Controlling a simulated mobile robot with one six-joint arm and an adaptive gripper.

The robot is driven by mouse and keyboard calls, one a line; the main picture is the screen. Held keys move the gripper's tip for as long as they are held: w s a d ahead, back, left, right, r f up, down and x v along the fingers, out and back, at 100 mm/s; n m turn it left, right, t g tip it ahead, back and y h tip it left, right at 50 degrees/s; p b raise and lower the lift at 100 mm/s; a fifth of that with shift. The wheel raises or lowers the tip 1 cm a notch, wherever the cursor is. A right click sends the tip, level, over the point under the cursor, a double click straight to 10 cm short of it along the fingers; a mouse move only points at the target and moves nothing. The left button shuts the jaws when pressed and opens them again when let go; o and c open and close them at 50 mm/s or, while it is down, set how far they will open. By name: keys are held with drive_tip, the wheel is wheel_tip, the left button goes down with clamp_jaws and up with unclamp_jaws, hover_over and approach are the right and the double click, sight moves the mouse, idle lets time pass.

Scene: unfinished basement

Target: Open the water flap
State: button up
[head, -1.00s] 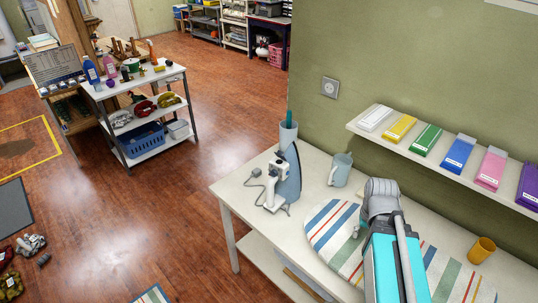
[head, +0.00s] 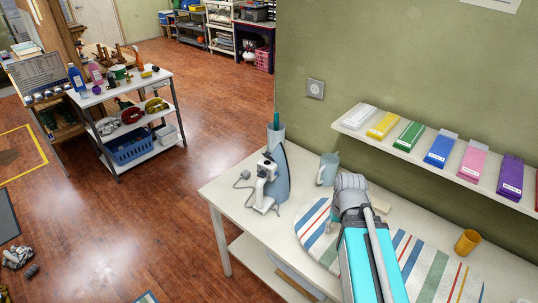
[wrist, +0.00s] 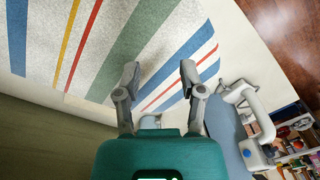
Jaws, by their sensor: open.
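The iron (head: 275,178) stands upright on the left part of the white table, with a blue-grey soleplate, a white body and a grey cord. In the wrist view the iron (wrist: 235,125) is at the right, beside my right finger. I cannot make out the water flap in either view. My gripper (wrist: 159,72) is open and empty above the striped ironing board (wrist: 155,45). In the head view my arm reaches over the board (head: 312,222), to the right of the iron, and mostly hides the gripper.
An orange cup (head: 467,242) is at the right. A wall shelf (head: 400,148) with coloured boxes overhangs the table's back.

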drive_tip(key=w+a+n+y+b, duration=0.1)
drive_tip(key=a, duration=0.1)
drive_tip(key=w+a+f+n+t+y+b, duration=0.1)
drive_tip(key=w+a+n+y, duration=0.1)
drive_tip(key=w+a+n+y+b, duration=0.1)
drive_tip(key=a+n, duration=0.1)
drive_tip(key=shift+w+f, duration=0.25)
drive_tip(key=shift+w, duration=0.05)
drive_tip(key=w+a+r+n+t+y+b, duration=0.2)
drive_tip(key=w+a+n+y+b, duration=0.1)
drive_tip(key=w+a+n+y, duration=0.15)
drive_tip(key=n+t+y+b, duration=0.4)
drive_tip(key=n+t+y, duration=0.15)
drive_tip(key=n, duration=0.25)
approach(268, 154)
wheel_tip(268, 154, down, 2)
drive_tip(key=s+d, duration=0.2)
drive_tip(key=d, duration=0.1)
drive_tip(key=shift+w+d+r+t+y, duration=0.15)
drive_tip(key=shift+w+r+t+y, duration=0.15)
drive_tip(key=shift+y, duration=0.2)
drive_tip(key=shift+w, duration=0.1)
drive_tip(key=x, duration=1.3)
drive_tip(key=shift+w+a, duration=0.15)
drive_tip(key=shift+a, duration=0.25)
